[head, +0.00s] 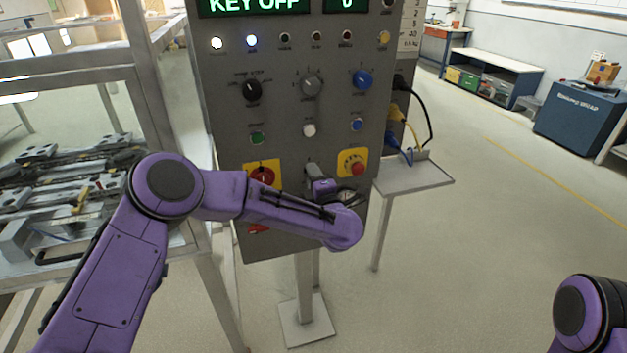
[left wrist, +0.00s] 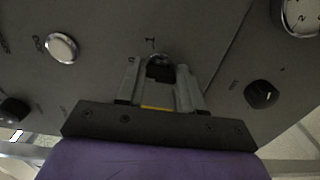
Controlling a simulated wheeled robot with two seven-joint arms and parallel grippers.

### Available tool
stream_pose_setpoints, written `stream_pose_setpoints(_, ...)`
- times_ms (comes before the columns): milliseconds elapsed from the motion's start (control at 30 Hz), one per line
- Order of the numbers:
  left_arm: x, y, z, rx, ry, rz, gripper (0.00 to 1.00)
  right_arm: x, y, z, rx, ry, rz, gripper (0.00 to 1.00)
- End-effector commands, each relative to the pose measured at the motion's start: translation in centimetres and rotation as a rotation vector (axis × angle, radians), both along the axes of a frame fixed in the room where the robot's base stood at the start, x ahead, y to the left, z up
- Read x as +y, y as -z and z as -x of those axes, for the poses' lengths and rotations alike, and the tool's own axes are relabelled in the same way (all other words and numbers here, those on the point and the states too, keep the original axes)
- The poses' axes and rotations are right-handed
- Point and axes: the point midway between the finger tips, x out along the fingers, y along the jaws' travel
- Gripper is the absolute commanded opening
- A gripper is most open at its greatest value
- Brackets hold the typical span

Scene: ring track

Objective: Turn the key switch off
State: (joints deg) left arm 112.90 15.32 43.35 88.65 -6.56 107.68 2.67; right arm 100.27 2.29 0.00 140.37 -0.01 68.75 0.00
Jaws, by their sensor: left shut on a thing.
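The grey control panel (head: 290,140) stands in the middle of the head view, and its green display (head: 252,5) reads KEY OFF. My left gripper (head: 313,172) is at the lower middle of the panel, between a red rotary switch on a yellow plate (head: 262,176) and a red button on a yellow plate (head: 357,168). In the left wrist view my left gripper (left wrist: 159,90) has its fingers on both sides of the dark key switch (left wrist: 158,66), shut on it. Marks 0 and I show around the switch. The key's exact angle is hard to tell.
Knobs (head: 311,85), buttons (head: 309,130) and lamps (head: 252,41) sit above the gripper. A small side shelf (head: 420,178) with cables is right of the panel. A metal frame (head: 150,80) stands left. The floor at right is open.

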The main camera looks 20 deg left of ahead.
Motion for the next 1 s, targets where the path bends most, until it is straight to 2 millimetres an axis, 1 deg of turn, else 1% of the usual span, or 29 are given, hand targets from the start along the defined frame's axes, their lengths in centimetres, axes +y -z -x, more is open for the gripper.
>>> stream_pose_setpoints(33, -0.1, 0.2, 0.1, 0.004, 0.001, 0.003, 0.06, 0.0, 0.0, 0.0, 0.0, 0.0, 0.0, 0.43)
stream_pose_setpoints(267, -0.1, 0.2, 0.1, 0.005, 0.001, 0.002, 0.06, 0.0, 0.0, 0.0, 0.0, 0.0, 0.0, 0.43)
stream_pose_setpoints(300, -0.1, 0.2, 0.1, 0.005, 0.001, 0.002, 0.43, 0.0, 0.0, 0.0, 0.0, 0.0, 0.0, 0.43)
stream_pose_setpoints(367, -0.1, 0.2, 0.1, 0.005, 0.001, 0.002, 0.62, 0.0, 0.0, 0.0, 0.0, 0.0, 0.0, 0.43)
stream_pose_setpoints(633, 0.0, 0.1, 0.1, 0.002, 0.0, 0.001, 0.62, 0.0, 0.0, 0.0, 0.0, 0.0, 0.0, 0.43)
stream_pose_setpoints(733, -0.5, 0.2, 0.6, 0.002, 0.002, 0.001, 0.62, 0.0, 0.3, 0.0, 0.0, 0.0, 0.0, 0.43)
stream_pose_setpoints(867, -2.1, 0.3, 2.8, 0.0, 0.006, -0.001, 0.62, 0.0, 1.2, 0.0, 0.0, 0.0, 0.0, 0.43)
stream_pose_setpoints(1000, -4.0, 0.3, 5.7, 0.0, 0.006, -0.001, 0.62, 0.0, 2.0, 0.0, 0.0, 0.0, 0.0, 0.43)
